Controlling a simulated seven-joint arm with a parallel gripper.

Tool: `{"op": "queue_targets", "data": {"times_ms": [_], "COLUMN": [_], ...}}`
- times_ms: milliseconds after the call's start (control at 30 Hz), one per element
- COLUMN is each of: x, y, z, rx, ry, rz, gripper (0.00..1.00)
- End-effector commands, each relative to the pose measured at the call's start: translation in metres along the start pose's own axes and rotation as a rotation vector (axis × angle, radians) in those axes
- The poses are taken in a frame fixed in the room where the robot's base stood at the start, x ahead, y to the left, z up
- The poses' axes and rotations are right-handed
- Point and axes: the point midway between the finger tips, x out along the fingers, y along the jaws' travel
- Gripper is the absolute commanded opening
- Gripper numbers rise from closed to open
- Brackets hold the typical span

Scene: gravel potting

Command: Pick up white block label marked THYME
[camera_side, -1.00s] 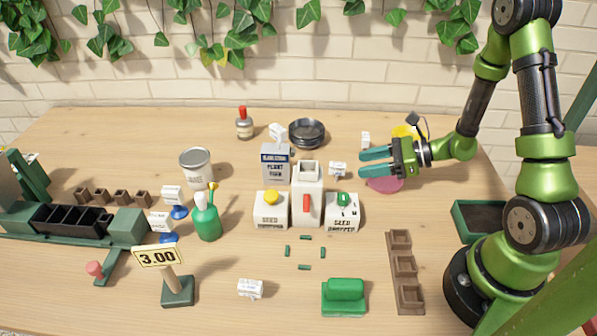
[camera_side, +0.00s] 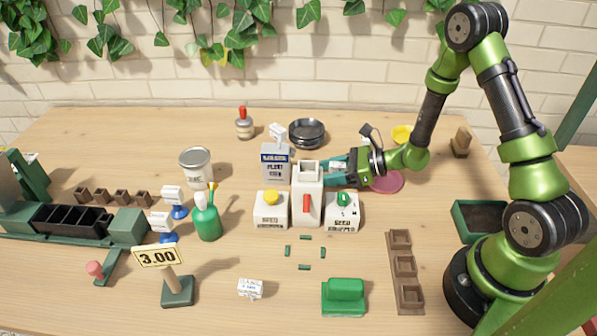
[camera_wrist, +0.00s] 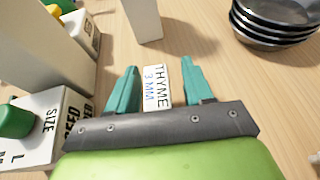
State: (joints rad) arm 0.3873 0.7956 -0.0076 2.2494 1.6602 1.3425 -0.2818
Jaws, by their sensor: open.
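The white block label marked THYME (camera_wrist: 156,84) lies on the table in the wrist view, with "3 MM" in blue beside the name. My gripper (camera_wrist: 155,78) is open, with one teal finger on each side of the label. I cannot tell whether either finger touches it. In the side view my gripper (camera_side: 335,172) is low over the table, just right of the white dispenser column, and it hides the label there.
The white seed dropper (camera_side: 341,213) and central column (camera_side: 307,200) stand close to my gripper. The Plant Food box (camera_side: 276,165) and stacked dark saucers (camera_side: 307,133) are behind. A pink disc (camera_side: 388,182) lies to the right.

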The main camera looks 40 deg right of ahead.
Motion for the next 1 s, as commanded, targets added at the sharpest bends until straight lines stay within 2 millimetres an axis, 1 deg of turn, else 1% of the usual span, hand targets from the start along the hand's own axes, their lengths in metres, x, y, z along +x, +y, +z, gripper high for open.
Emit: {"op": "queue_targets", "data": {"times_ms": [33, 367, 633, 767, 867, 1000], "x": [0.0, -0.001, -0.001, -0.003, -0.007, -0.015], "y": [0.0, 0.0, 0.0, -0.001, -0.001, -0.001], "z": [0.0, 0.0, 0.001, 0.006, 0.016, 0.037], "rx": [0.0, 0.0, -0.001, -0.002, -0.004, -0.007], "ry": [0.0, 0.0, 0.0, -0.001, -0.002, -0.003], "rz": [0.0, 0.0, 0.0, -0.001, -0.002, -0.001], "gripper": [0.51, 0.01, 0.0, 0.0, 0.0, 0.0]}}
